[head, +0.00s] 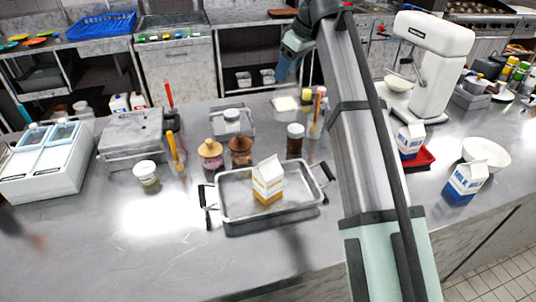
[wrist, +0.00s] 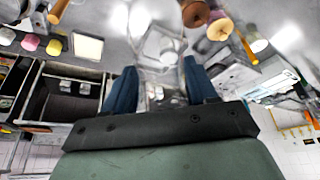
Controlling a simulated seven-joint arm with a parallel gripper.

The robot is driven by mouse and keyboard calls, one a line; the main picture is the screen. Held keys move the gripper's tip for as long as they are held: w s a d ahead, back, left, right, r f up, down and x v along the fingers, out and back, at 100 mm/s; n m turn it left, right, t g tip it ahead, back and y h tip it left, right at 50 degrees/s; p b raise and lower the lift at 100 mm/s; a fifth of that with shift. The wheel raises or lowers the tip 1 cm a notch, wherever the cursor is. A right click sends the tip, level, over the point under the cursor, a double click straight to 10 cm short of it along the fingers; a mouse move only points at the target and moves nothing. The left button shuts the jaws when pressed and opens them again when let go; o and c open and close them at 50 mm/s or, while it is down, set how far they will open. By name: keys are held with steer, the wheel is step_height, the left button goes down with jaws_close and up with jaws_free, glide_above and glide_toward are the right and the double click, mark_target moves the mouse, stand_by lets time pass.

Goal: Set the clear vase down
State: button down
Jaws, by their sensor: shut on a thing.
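My gripper (wrist: 161,78) shows in the wrist view with its two blue fingers apart, closed on a see-through thing between them, which I take to be the clear vase (wrist: 160,92). Its outline is faint against the bright counter, and its base and tilt cannot be made out. In the head view my gripper (head: 284,72) is beyond the counter's middle, partly behind my own arm. The vase cannot be made out there.
A metal tray with black handles (head: 233,219) holds a milk carton (head: 268,180). Behind it stand wooden-lidded jars (head: 210,155), a dark jar (head: 295,140) and a small tray with a white-lidded jar (head: 232,119). A white mixer (head: 430,65) stands right. The front-left counter is clear.

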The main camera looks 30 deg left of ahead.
mark_target(287, 88)
steer(key=s+a+n, duration=0.1)
steer(key=s+a, duration=0.1)
steer(key=a, duration=0.4)
step_height(287, 88, down, 15)
steer(key=shift+w+d+g, duration=0.15)
steer(key=shift+d+g, duration=0.15)
steer(key=shift+d, duration=0.1)
steer(key=shift+f, duration=0.1)
steer(key=shift+c, duration=1.6)
jaws_free()
steer(key=v, duration=1.2)
steer(key=shift+d, duration=0.1)
